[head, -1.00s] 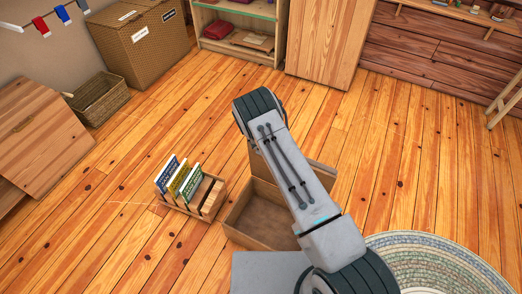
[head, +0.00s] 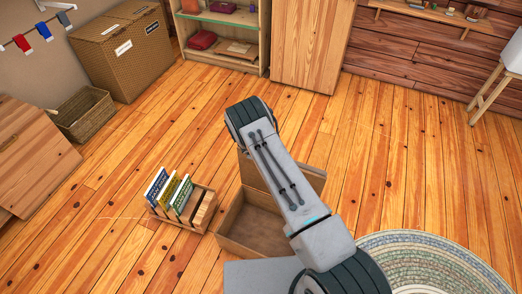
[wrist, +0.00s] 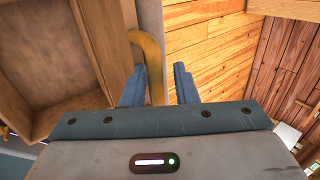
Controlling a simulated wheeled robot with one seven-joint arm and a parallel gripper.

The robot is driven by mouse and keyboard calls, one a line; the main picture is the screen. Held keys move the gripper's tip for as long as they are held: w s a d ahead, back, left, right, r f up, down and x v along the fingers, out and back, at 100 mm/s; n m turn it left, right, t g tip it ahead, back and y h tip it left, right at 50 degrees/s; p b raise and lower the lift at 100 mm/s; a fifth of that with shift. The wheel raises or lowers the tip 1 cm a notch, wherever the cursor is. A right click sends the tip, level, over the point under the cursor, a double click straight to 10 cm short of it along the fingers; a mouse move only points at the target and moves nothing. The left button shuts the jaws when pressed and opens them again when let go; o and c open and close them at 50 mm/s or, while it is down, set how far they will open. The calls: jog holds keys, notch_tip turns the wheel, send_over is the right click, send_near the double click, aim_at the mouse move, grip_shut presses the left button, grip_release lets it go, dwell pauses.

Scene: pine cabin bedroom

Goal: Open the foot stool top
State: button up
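The foot stool is an open wooden box (head: 250,222) on the floor in the head view, and its empty inside shows. A raised panel that looks like its top (head: 312,177) stands at the box's far side, largely hidden by my arm. In the wrist view the box's inside (wrist: 50,60) is at the left, and a curved yellow strap or handle (wrist: 152,48) lies beside the upright panel. My gripper (wrist: 160,84) has its two blue fingers apart, with the strap's lower end between them. I cannot see a firm grip on it. The head view hides my fingers.
A small wooden rack of books (head: 183,200) stands just left of the box. A braided round rug (head: 430,262) lies at the lower right. A wicker basket (head: 85,115) and a shelf unit (head: 222,55) are farther back. The plank floor to the right is clear.

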jog(key=shift+s+a+f, duration=0.1)
jog(key=shift+s, duration=0.1)
jog(key=v, duration=1.3)
jog(key=shift+r+b, duration=0.35)
jog(key=shift+r, duration=0.1)
